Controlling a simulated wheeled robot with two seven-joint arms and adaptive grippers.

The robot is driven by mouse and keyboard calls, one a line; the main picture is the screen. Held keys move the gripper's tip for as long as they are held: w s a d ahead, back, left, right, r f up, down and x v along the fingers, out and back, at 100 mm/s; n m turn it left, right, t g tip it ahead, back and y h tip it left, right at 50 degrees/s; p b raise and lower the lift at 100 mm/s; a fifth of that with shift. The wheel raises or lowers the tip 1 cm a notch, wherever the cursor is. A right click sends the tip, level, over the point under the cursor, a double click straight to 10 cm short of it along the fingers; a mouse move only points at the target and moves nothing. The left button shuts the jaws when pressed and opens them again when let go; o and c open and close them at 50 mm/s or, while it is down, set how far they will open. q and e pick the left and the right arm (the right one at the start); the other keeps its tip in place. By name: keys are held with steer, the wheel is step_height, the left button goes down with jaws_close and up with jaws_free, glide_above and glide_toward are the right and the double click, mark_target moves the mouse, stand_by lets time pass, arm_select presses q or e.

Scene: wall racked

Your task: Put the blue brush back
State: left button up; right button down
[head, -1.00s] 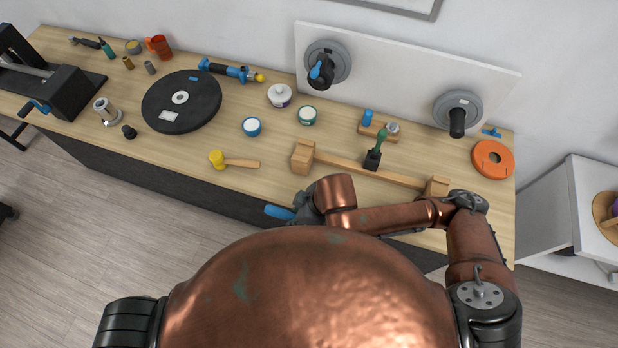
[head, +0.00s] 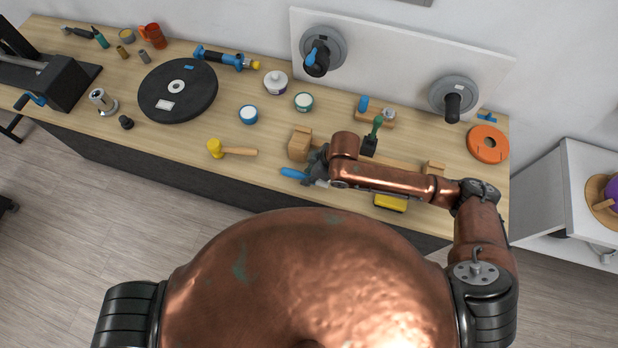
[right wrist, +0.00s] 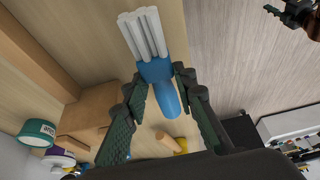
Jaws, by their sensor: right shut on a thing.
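The blue brush has a blue handle (head: 293,173) and white bristles (right wrist: 143,33). My right gripper (head: 313,172) is shut on it; in the right wrist view the fingers (right wrist: 165,98) close around its blue part. It is held near the bench's front edge, in front of the rack's left block. The wooden rack, a bar between two end blocks, has its left block (head: 299,142) in view; my right arm hides much of the bar. A green-handled brush (head: 371,138) with a dark head stands upright at the rack. A dark gripper, seemingly my left (right wrist: 288,15), shows small at the right wrist view's corner; its jaws are unclear.
A yellow mallet (head: 216,148) lies left of the brush. A yellow block-like thing (head: 390,202) lies near the front edge, partly behind my arm. Tubs (head: 303,102), a black disc (head: 178,90) and an orange ring (head: 487,144) stand farther back. A wall panel (head: 400,65) rises behind.

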steer(key=shift+w+f+p, duration=0.15)
steer(key=shift+f+p, duration=0.2)
steer(key=shift+f, duration=1.35)
steer(key=shift+f, duration=0.1)
steer(key=c, duration=1.6)
jaws_free()
steer(key=v, duration=1.2)
